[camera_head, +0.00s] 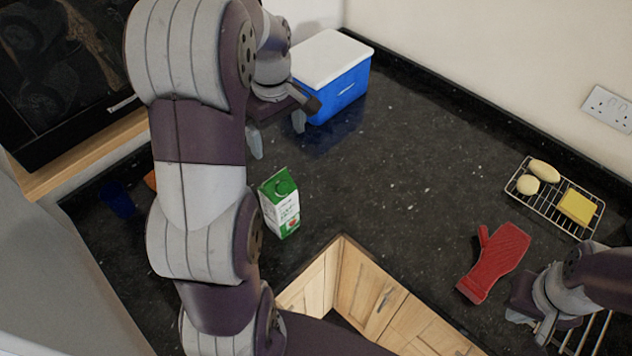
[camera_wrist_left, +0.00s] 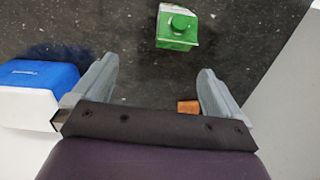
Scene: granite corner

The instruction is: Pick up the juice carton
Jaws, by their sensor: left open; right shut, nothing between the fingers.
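The juice carton (camera_head: 280,203) is green and white with a green cap and stands upright on the dark counter, just right of my left arm in the head view. In the left wrist view the carton (camera_wrist_left: 178,27) is at the top, beyond the fingertips and apart from them. My left gripper (camera_head: 277,140) is open and empty, above the counter behind the carton; its two spread fingers also show in the left wrist view (camera_wrist_left: 158,80). My right gripper (camera_head: 532,318) is at the lower right, partly hidden by its own arm, shut and empty, near the red oven mitt.
A blue cooler with a white lid (camera_head: 338,82) stands close to my left gripper. A red oven mitt (camera_head: 494,262) and a wire rack (camera_head: 522,190) with a yellow sponge lie right. A blue cup (camera_head: 118,200) and an orange thing (camera_head: 150,180) are left. The counter's middle is clear.

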